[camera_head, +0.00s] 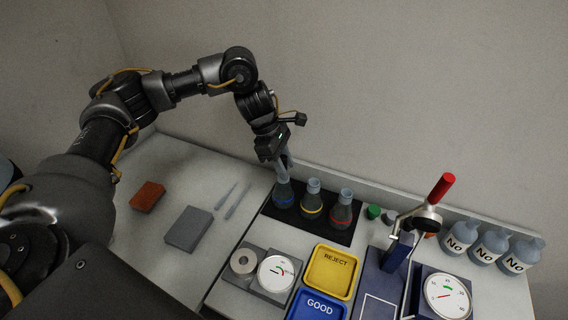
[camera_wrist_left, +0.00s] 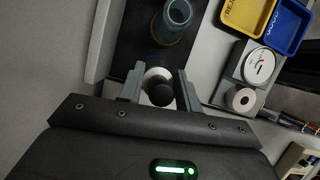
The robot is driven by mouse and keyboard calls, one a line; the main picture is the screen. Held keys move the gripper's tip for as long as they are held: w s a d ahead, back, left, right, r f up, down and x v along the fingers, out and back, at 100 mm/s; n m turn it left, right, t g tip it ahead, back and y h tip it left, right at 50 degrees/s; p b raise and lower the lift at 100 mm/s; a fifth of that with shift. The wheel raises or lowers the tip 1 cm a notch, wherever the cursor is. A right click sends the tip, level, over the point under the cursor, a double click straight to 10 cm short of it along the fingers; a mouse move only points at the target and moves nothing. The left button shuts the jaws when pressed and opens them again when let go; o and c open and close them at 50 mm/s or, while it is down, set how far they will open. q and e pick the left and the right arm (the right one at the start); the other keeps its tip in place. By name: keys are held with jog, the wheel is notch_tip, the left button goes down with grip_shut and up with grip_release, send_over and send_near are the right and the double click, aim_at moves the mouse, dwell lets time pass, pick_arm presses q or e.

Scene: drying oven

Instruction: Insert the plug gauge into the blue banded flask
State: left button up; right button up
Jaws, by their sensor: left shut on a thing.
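The blue banded flask (camera_head: 283,195) stands at the left end of a row of three flasks on a black mat. My left gripper (camera_head: 284,163) points down right over its neck. In the left wrist view the gripper (camera_wrist_left: 160,92) is shut on the plug gauge (camera_wrist_left: 160,94), seen end-on as a dark round end with a pale ring around or below it. The gauge's lower end is hidden, so I cannot tell how far it sits in the neck. My right gripper is not in view.
The yellow banded flask (camera_head: 312,203) and red banded flask (camera_head: 341,212) stand close to the right. In front are a yellow REJECT tray (camera_head: 309,274), a blue GOOD tray (camera_head: 291,310) and a dial gauge (camera_head: 276,273). A red-handled stand (camera_head: 440,190) rises at the right.

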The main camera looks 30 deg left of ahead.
pick_arm(q)
jog(key=shift+f, duration=0.35)
jog(key=o, duration=1.7)
jog(key=shift+r, duration=0.1)
jog(key=shift+r+p, duration=2.25)
jog(key=shift+r, duration=1.75)
jog(key=shift+f+b, duration=2.35)
jog(key=shift+f, duration=1.55)
